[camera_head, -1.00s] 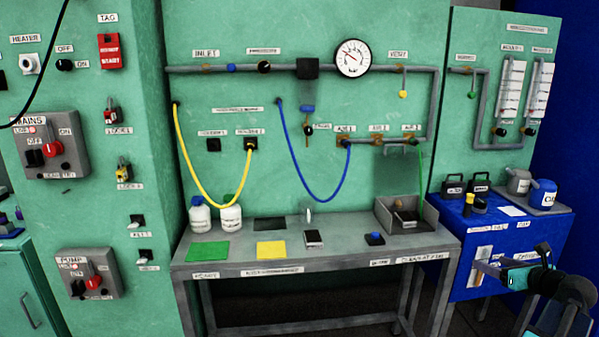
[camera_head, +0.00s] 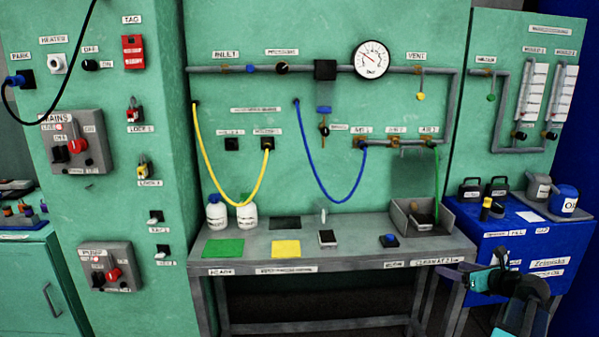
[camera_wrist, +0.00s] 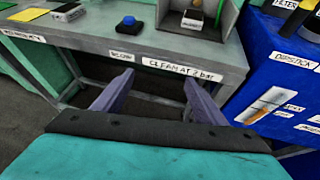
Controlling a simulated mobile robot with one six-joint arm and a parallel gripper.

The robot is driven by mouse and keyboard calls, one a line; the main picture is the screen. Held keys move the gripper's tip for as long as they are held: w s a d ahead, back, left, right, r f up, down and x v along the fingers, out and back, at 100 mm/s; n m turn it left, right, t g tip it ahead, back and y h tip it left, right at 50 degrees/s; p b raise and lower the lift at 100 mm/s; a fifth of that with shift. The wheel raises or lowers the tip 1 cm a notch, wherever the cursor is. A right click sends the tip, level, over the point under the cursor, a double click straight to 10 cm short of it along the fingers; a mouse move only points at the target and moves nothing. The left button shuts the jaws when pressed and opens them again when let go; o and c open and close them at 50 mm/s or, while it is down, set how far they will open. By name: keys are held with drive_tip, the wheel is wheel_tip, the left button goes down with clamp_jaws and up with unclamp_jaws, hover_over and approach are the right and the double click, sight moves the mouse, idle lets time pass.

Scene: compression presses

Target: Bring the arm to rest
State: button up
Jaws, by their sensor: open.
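My gripper (camera_head: 483,262) is at the lower right of the head view, in front of the blue cabinet and near the right end of the grey bench (camera_head: 350,257). In the wrist view my gripper (camera_wrist: 155,88) shows two purple-grey fingers spread apart with nothing between them. The fingers point toward the bench's front edge and the gap beside the blue cabinet (camera_wrist: 262,65). They appear clear of both.
The bench holds a green mat (camera_head: 223,248), a yellow mat (camera_head: 286,249), white bottles (camera_head: 216,215), a blue button (camera_head: 389,240) and a grey tray (camera_head: 442,214). A yellow hose (camera_head: 230,200) and a blue hose (camera_head: 330,190) hang from the panel.

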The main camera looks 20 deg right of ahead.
drive_tip(key=w+a+f+y+p, duration=0.1)
drive_tip(key=w+a+f+y, duration=0.1)
drive_tip(key=w+a+f, duration=0.65)
drive_tip(key=w+a+f+y, duration=0.15)
drive_tip(key=w+a, duration=0.35)
drive_tip(key=a, duration=0.8)
drive_tip(key=w+a+f+y+p, duration=0.15)
drive_tip(key=w+a+f, duration=0.25)
drive_tip(key=w+a, duration=0.45)
drive_tip(key=w+a+f+m+t+h, duration=0.1)
drive_tip(key=a+f+m, duration=0.35)
drive_tip(key=a, duration=0.35)
drive_tip(key=w+a+f+m, duration=0.1)
drive_tip(key=a+f+m, duration=0.2)
drive_tip(key=a+f, duration=0.3)
drive_tip(key=s+a+f+m+g+h, duration=0.35)
drive_tip(key=s+f+m, duration=0.35)
drive_tip(key=s+f, duration=0.35)
drive_tip(key=s+a+f+m+g+h, duration=0.2)
drive_tip(key=s+a+f+m+g, duration=0.25)
drive_tip(key=s+f+m, duration=0.5)
drive_tip(key=s+a+f+m+g+y, duration=0.1)
drive_tip(key=s+m+g, duration=0.4)
drive_tip(key=s, duration=0.7)
drive_tip(key=s+a+f+m+g+y, duration=0.1)
drive_tip(key=s+a+m+g, duration=0.3)
drive_tip(key=s, duration=0.9)
drive_tip(key=shift+s+a+f+m+g+y+p, duration=0.2)
drive_tip(key=shift+m+g+y+p, duration=0.3)
drive_tip(key=shift+g, duration=0.7)
